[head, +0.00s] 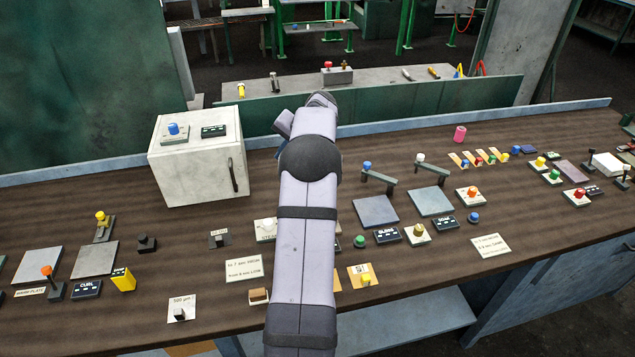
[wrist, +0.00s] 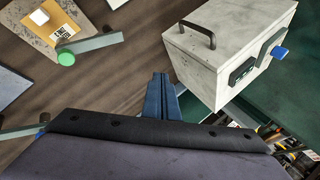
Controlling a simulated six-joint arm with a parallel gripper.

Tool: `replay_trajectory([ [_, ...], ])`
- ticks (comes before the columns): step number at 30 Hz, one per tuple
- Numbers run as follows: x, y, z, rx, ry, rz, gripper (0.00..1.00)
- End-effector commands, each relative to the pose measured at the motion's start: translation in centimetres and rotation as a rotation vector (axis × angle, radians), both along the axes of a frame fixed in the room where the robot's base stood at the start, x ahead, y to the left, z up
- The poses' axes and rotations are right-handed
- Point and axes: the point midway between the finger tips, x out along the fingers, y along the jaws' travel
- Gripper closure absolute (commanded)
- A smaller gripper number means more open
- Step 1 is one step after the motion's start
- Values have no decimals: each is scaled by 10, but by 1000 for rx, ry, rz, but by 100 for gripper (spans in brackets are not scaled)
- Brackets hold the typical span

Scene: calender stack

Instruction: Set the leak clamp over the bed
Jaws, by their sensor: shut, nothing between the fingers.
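In the wrist view my gripper (wrist: 160,82) has its dark blue fingers together, with nothing between them, above bare brown bench top. To its left a grey bar with a green knob (wrist: 66,58) lies at the edge of a speckled grey plate (wrist: 38,45). A white and yellow labelled piece is on that plate. This may be the leak clamp and bed, but no readable label confirms it. In the head view my arm hides that spot and the fingertips. Two similar bars, one blue-knobbed (head: 379,178) and one white-knobbed (head: 433,168), stand behind grey plates (head: 376,211).
A pale box (head: 197,178) with a handle and blue knob stands near my gripper, and also shows in the wrist view (wrist: 222,55). Knobs, levers and labelled displays crowd the right bench. Some bench is clear between the box and the front controls.

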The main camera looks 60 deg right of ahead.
Motion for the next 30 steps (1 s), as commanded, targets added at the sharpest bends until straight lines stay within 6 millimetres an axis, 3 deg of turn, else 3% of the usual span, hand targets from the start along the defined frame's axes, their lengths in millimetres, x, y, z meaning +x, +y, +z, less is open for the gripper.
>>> replay_trajectory([
  [6,-54,-36,3,-252,294,197,100],
  [12,-91,-47,-4,-338,482,342,100],
  [23,-91,-45,-8,-350,489,404,100],
  [30,-86,-50,-28,-347,490,403,100],
])
